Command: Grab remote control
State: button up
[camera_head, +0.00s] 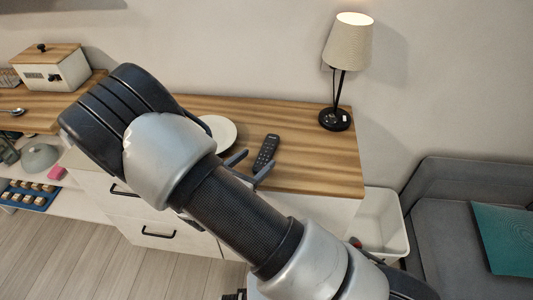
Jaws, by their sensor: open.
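The remote control (266,153) is dark with small buttons and lies on the wooden top of the cabinet (320,174), right of a white plate. My gripper (250,167) shows as two dark fingers just past my arm, at the near end of the remote. The fingers are apart, with the remote's near end appearing between or just beyond them. I cannot tell the height of the fingers above the top. The rest of my gripper is hidden behind my arm, which crosses the view from lower right to upper left.
A white plate (219,132) is partly hidden by my arm. A lamp (341,75) stands at the back right of the cabinet. A white bin (382,225) and a grey sofa (450,220) are to the right. A bread box (52,70) stands at left.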

aim_at(266, 153)
jog(key=x, duration=0.4)
jog(key=shift+w+d+f, duration=0.15)
jog(key=shift+d, duration=0.15)
jog(key=shift+c, duration=0.2)
jog(key=c, duration=1.3)
